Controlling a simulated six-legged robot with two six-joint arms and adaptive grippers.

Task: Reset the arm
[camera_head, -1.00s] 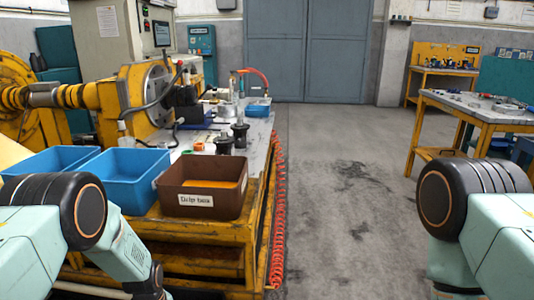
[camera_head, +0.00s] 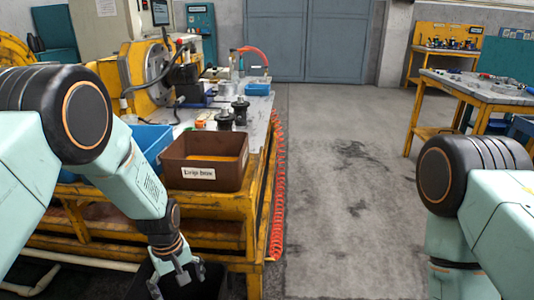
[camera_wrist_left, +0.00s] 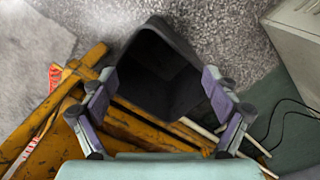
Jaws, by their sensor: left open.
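My left arm comes in from the left and reaches down in front of the yellow workbench (camera_head: 257,210). My left gripper (camera_head: 178,286) points down over a black bin (camera_head: 212,284) on the floor. In the left wrist view, my left gripper (camera_wrist_left: 160,78) has its two fingers spread wide with nothing between them. The bin's dark opening (camera_wrist_left: 158,75) shows between and beyond the fingers. My right arm is bent at the right edge of the head view, and its gripper is out of the picture.
A brown drip box (camera_head: 205,162) stands at the bench's front corner, with a blue bin (camera_head: 152,140) beside it, partly behind my left arm. A red coiled hose (camera_head: 277,200) hangs along the bench's right side. The grey floor (camera_head: 345,190) between bench and right-hand table (camera_head: 485,90) is clear.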

